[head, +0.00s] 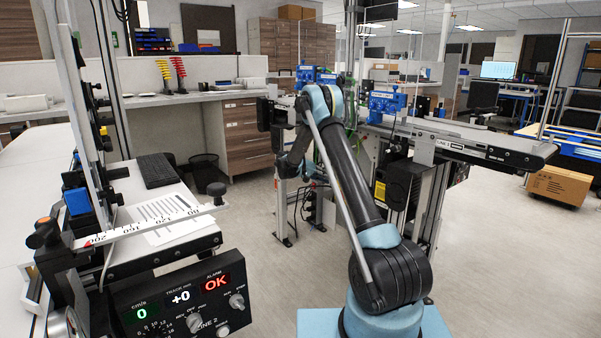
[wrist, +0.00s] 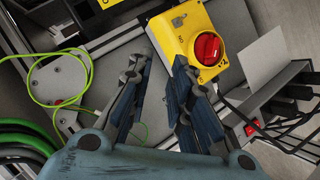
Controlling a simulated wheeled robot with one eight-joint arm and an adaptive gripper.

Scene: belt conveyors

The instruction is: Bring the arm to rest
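My arm stands in the middle of the head view. It rises from its blue base to a bent elbow, then turns down on the left side. My gripper (wrist: 160,68) shows in the wrist view with its two dark ridged fingers apart and nothing between them. In the head view it hangs dark and small below the elbow, and its fingers are hard to make out there. Beyond the fingertips in the wrist view is a yellow switch box (wrist: 183,35) with a red rotary knob (wrist: 208,48). I cannot tell whether the fingers touch the box.
A belt conveyor (head: 486,146) runs behind and right of my arm. A control panel (head: 180,308) reading OK and a white ruler (head: 150,222) are at the near left. A green cable (wrist: 60,101) and black cables lie around the gripper. Open floor (head: 500,250) lies to the right.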

